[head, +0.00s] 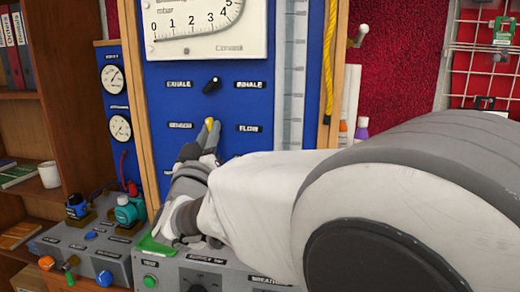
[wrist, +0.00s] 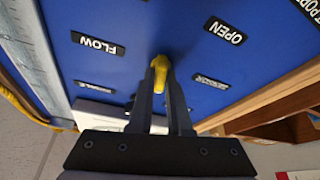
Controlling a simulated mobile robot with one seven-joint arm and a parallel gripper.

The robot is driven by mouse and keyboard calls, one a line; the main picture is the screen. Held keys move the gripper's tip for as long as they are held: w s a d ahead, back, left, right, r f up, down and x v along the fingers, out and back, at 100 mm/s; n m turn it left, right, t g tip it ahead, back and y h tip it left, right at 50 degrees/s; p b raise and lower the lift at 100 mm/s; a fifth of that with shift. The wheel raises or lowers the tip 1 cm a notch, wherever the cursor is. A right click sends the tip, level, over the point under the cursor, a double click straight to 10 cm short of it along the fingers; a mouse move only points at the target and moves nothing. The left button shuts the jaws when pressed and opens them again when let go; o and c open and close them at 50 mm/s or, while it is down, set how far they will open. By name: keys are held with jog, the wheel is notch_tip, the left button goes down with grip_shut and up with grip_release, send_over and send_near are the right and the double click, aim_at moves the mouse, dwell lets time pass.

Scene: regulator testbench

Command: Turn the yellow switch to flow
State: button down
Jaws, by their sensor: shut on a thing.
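There the FLOW label (wrist: 98,43) is at the left and the OPEN label (wrist: 225,31) at the upper right. I cannot tell which label the switch points to.
A black knob (head: 212,85) sits just above, between the EXHALE and INHALE labels. A dial gauge (head: 200,28) is at the top and a clear scale tube (head: 290,75) at the right. A grey console (head: 90,262) stands below. My arm covers the lower right.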

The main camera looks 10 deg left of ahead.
jog(key=m+b, duration=0.1)
jog(key=m+h+b, duration=0.1)
jog(key=m, duration=0.1)
jog(key=m+h+b, duration=0.1)
jog(key=shift+f, duration=0.25)
jog(key=m+h+b, duration=0.1)
jog(key=m, duration=0.2)
jog(key=m+h+b, duration=0.1)
jog(key=m+h, duration=0.1)
jog(key=shift+r+m, duration=0.1)
jog(key=shift+m, duration=0.3)
jog(key=m+g+h+b, duration=0.1)
jog(key=m+h, duration=0.1)
jog(key=m, duration=0.2)
jog(key=m+g+h+b, duration=0.1)
jog(key=m, duration=0.3)
jog(key=shift+a+r+h, duration=0.1)
jog(key=shift+r+h, duration=0.1)
jog(key=shift+h, duration=0.2)
jog(key=shift+m, duration=0.4)
jog(key=c, duration=0.9)
grip_release()
jog(key=shift+g, duration=0.3)
jog(key=shift+o, duration=0.2)
jog(key=v, duration=1.7)
jog(key=shift+s+a+f, duration=0.1)
jog(key=shift+s, duration=0.05)
